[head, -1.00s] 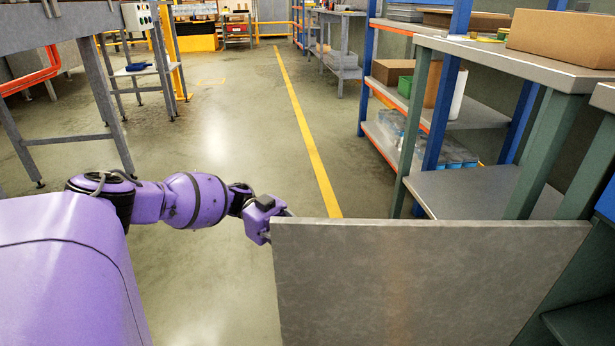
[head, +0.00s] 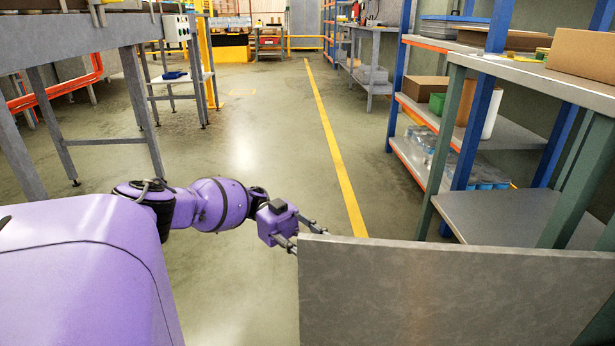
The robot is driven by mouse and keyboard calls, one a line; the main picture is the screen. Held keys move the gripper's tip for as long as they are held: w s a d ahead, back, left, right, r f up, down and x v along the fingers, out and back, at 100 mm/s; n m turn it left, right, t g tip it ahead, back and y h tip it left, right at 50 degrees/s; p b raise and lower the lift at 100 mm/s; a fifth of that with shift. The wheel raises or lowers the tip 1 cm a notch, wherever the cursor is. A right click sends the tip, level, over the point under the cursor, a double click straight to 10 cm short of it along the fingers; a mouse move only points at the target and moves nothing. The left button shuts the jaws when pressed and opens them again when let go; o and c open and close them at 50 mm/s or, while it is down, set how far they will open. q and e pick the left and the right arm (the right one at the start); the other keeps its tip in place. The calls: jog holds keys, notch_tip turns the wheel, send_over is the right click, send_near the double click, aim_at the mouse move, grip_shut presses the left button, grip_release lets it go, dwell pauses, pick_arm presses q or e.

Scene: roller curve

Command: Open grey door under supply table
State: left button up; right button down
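The grey door (head: 455,295) is a flat panel standing open at the lower right, swung out from the table frame. Its top edge and its left free edge show; its lower part is out of the picture. The supply table (head: 530,75) has a grey top and green legs and stands at the right. My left gripper (head: 312,243) is at the door's upper left corner. Its two fingers are apart, one by the top edge and one by the left edge. Whether they touch the door is unclear. My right gripper is not in view.
A yellow line (head: 335,150) runs along the open floor (head: 255,180) ahead. A blue-and-orange shelf rack (head: 425,125) stands behind the supply table. A grey conveyor stand (head: 75,45) is at the left. A cardboard box (head: 590,55) rests on the supply table.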

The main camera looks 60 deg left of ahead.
pick_arm(q)
jog(key=shift+s+a, duration=0.15)
jog(key=shift+a, duration=0.65)
jog(key=shift+s+a, duration=0.1)
jog(key=shift+a, duration=0.65)
